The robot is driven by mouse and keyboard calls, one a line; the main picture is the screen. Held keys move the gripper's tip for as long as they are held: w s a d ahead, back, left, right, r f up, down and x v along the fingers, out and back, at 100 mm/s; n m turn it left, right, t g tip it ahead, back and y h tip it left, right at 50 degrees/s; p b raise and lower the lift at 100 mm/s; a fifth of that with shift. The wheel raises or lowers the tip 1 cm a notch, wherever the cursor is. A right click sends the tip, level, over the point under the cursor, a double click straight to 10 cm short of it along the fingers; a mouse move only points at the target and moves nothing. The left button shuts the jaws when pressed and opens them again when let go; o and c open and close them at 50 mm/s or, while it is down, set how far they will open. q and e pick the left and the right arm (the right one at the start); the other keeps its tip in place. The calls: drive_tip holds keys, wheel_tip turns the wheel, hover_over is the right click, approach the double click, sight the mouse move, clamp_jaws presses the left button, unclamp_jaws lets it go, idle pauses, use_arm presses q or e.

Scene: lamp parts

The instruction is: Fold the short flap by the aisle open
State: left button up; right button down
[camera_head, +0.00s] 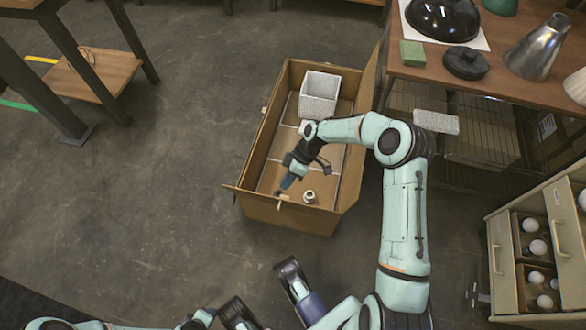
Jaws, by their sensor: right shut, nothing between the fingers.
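An open brown cardboard box (262,211) stands on the floor in the middle of the head view. A narrow flap edge (232,188) juts out at its near left corner; how far this flap is folded is hard to tell. A tall flap (369,84) stands up along the right side. My right gripper (285,187) points down at the near end of the box, close to the near edge. It is shut and empty; whether it touches cardboard is unclear. My left arm's end (240,312) shows only partly at the bottom, and its finger state cannot be made out.
A pale square container (319,95) and a small white fitting (309,197) are inside the box. A wooden table (415,70) with lamp parts stands at the right, above a wire rack. A drawer unit (495,235) with bulbs is at lower right.

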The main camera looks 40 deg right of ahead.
use_arm(q)
drive_tip(key=shift+s+f, duration=0.2)
drive_tip(key=shift+s, duration=0.05)
use_arm(e)
drive_tip(key=shift+s+a+f, duration=0.2)
drive_tip(key=shift+s+a, duration=0.8)
drive_tip(key=shift+a, duration=0.1)
use_arm(q)
drive_tip(key=shift+a, duration=0.1)
